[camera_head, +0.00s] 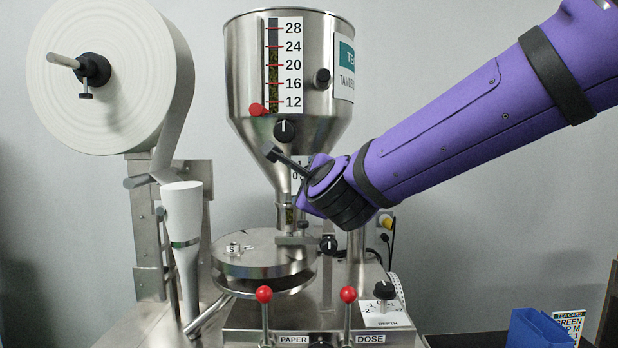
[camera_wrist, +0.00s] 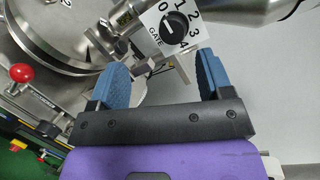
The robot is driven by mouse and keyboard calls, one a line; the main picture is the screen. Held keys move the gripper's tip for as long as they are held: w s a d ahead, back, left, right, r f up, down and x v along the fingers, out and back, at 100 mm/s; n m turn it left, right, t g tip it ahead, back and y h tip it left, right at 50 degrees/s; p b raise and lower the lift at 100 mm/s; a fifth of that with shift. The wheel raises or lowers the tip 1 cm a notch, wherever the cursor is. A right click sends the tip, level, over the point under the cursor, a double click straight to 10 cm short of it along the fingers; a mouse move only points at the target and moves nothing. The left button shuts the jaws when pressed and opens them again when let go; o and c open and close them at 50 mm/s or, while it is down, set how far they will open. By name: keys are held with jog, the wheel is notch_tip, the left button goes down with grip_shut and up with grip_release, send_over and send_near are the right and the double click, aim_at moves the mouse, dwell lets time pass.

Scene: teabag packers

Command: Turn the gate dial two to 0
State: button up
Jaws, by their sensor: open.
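In the wrist view, a black dial knob (camera_wrist: 174,23) sits on a white plate marked GATE with numbers 0 to 4. The knob has a white mark, but I cannot tell exactly which number it faces. In the head view, a white plate (camera_head: 298,184) with a 0 shows partly behind my gripper (camera_head: 330,192), below the hopper cone. My gripper (camera_wrist: 162,66) is open and empty, its two blue fingers apart. The dial is beyond the fingertips, near the right finger, and not touched. In the head view my wrist hides the fingers.
A steel hopper (camera_head: 290,60) with a level scale stands above. A round lidded disc (camera_head: 262,254) lies below left. Red-ball levers (camera_head: 264,295) stand at the front. A paper roll (camera_head: 110,75) is at the left. A blue box (camera_head: 540,328) is at lower right.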

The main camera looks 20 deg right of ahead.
jog(key=w+d+m+h, duration=0.3)
jog(key=w+m, duration=0.4)
jog(key=w, duration=0.5)
jog(key=shift+d+f+h, duration=0.2)
jog(key=shift+d+h, duration=0.05)
jog(key=shift+h, duration=0.45)
jog(key=c, duration=0.9)
